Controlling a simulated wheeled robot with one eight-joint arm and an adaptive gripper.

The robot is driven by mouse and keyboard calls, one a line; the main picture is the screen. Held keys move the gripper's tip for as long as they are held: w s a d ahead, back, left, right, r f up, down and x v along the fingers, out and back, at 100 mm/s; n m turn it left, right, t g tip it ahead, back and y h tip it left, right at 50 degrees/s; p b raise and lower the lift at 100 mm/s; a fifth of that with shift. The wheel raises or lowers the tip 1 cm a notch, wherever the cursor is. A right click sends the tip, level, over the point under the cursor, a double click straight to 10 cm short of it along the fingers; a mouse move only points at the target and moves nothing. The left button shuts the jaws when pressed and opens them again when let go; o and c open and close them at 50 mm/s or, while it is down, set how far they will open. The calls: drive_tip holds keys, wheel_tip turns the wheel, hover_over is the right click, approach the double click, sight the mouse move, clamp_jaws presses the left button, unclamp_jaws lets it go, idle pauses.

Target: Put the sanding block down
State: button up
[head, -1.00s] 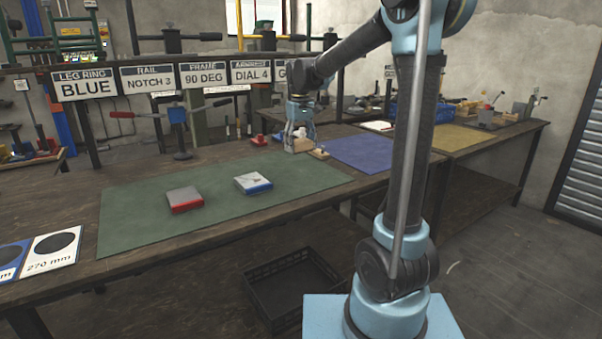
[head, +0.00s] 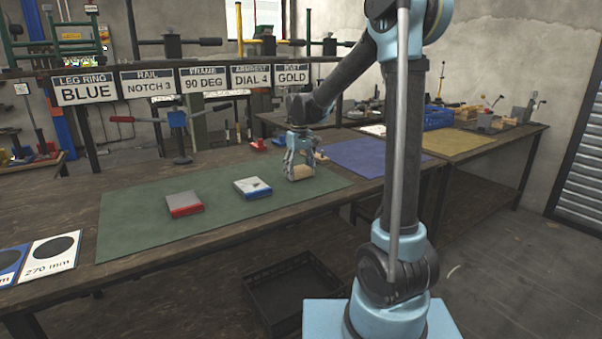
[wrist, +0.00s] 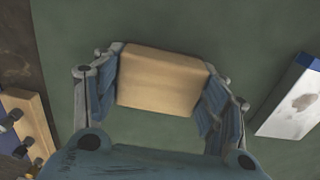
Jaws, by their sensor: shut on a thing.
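The sanding block (head: 301,174) is a tan, wood-coloured block, between the fingers of my gripper (head: 300,168) at the right part of the green mat (head: 130,222). In the wrist view the block (wrist: 160,80) sits between both finger pads of my gripper (wrist: 158,98), which is shut on it. The green mat (wrist: 230,45) lies beneath it. I cannot tell whether the block touches the mat or is held just above it.
A white-and-blue block (head: 252,187) and a grey-and-red block (head: 184,203) lie on the mat to the left. A blue mat (head: 368,155) and a tan mat (head: 455,141) lie further right. The mat's front is clear.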

sight(300, 168)
drive_tip(key=o, duration=1.2)
wheel_tip(300, 168, up, 11)
drive_tip(key=s+d+m, duration=0.2)
drive_tip(key=s+d, duration=0.6)
drive_tip(key=s+d+f+m, duration=0.1)
drive_tip(key=s+d+f, duration=0.3)
drive_tip(key=s+f, duration=0.2)
drive_tip(key=s+d+f+m+t, duration=0.1)
drive_tip(key=s+d+f+m, duration=0.1)
drive_tip(key=s+d+f, duration=0.3)
drive_tip(key=s+d+f+m+t, duration=0.1)
drive_tip(key=s+d+f, duration=0.3)
drive_tip(key=s+f, duration=0.3)
drive_tip(key=s, duration=0.5)
drive_tip(key=shift+s+d+m, duration=0.3)
drive_tip(key=shift+d, duration=0.1)
